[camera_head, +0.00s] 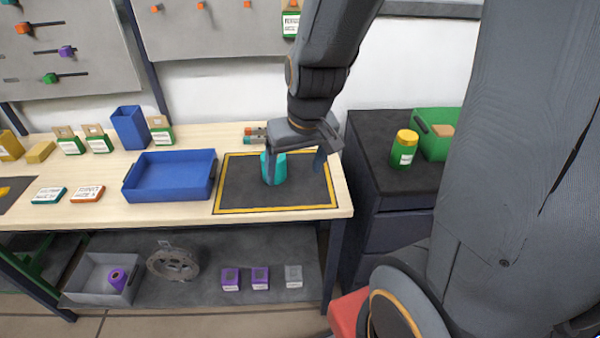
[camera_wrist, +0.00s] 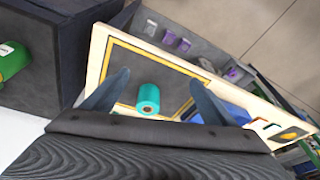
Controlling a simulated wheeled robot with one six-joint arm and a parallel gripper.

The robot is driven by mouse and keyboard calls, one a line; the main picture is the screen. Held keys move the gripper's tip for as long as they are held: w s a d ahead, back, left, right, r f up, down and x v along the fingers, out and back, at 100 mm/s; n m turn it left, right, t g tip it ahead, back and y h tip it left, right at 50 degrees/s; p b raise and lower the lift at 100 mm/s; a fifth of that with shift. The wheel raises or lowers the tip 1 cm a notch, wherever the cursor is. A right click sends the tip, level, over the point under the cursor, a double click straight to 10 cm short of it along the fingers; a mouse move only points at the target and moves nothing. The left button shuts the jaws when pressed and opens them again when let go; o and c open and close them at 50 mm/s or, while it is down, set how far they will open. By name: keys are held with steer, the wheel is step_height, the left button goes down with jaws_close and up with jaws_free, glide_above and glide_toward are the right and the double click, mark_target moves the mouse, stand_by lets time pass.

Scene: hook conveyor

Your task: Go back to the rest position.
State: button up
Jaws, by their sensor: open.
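My gripper (camera_head: 296,163) is open above the dark mat (camera_head: 235,180) with the yellow border, at the right end of the wooden bench. A teal cylinder (camera_head: 278,171) stands on the mat just below and partly behind my gripper. In the wrist view the teal cylinder (camera_wrist: 148,98) shows between the two spread fingers of my gripper (camera_wrist: 158,92), with room on both sides. I cannot tell how far the fingers are above it.
A blue tray (camera_head: 170,198) lies left of the mat, with a tall blue bin (camera_head: 130,128) behind it. Right of the bench, a dark cabinet (camera_head: 385,215) bears a green jar (camera_head: 403,152) and a green crate (camera_head: 428,119). The pegboard wall is behind.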

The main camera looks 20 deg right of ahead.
steer(key=s, duration=0.3)
steer(key=shift+s+d+r+g, duration=0.1)
steer(key=shift+s+g, duration=0.15)
steer(key=shift+g, duration=0.65)
step_height(320, 180, down, 9)
steer(key=b, duration=0.7)
steer(key=shift+s+r+b, duration=0.1)
steer(key=shift+r+b, duration=0.1)
steer(key=shift+b, duration=0.2)
steer(key=shift+c, duration=0.2)
